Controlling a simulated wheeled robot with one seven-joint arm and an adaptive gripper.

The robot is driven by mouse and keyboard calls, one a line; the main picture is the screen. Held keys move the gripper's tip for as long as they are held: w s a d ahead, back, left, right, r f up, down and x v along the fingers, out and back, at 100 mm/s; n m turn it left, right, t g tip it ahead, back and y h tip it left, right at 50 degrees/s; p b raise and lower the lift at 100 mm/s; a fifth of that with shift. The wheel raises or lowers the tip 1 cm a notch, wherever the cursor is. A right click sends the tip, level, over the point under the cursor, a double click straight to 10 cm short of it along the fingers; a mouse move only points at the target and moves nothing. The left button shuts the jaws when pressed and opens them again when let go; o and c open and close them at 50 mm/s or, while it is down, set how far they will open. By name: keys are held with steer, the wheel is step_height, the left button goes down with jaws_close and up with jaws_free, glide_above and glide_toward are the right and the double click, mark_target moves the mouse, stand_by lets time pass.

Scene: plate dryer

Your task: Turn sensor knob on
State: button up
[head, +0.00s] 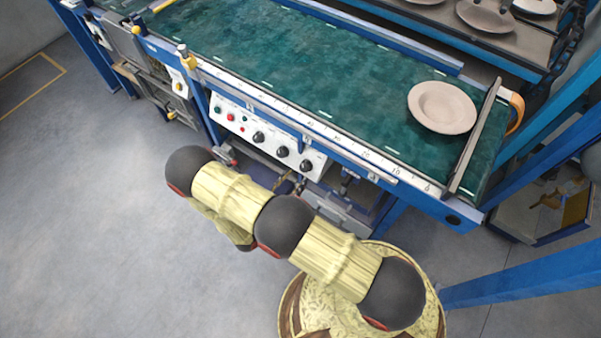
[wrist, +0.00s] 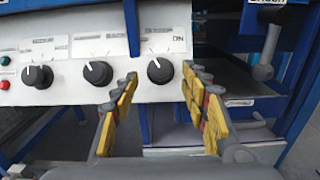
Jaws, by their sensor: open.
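A white control panel (head: 240,126) on the front of the blue conveyor frame carries three black knobs in a row. In the wrist view they are the left knob (wrist: 38,76), the middle knob (wrist: 98,73) and the right knob (wrist: 159,70). The lettering above them is too blurred to tell surely which is the sensor knob; "ON" seems to stand right of the right knob. That knob's white mark points up and slightly left. My gripper (wrist: 164,82) is open, its yellow-padded fingers either side of the right knob in the picture. Contact cannot be told.
Red and green buttons (head: 230,117) sit left of the knobs. A blue leg and a grey handle (wrist: 264,68) stand right of the panel. A plate (head: 442,107) lies on the green belt (head: 300,70) above. Open grey floor (head: 90,230) lies to the left.

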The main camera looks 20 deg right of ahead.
mark_target(303, 169)
steer(key=shift+b+x, duration=0.45)
steer(key=shift+x, duration=1.65)
steer(key=c, duration=1.1)
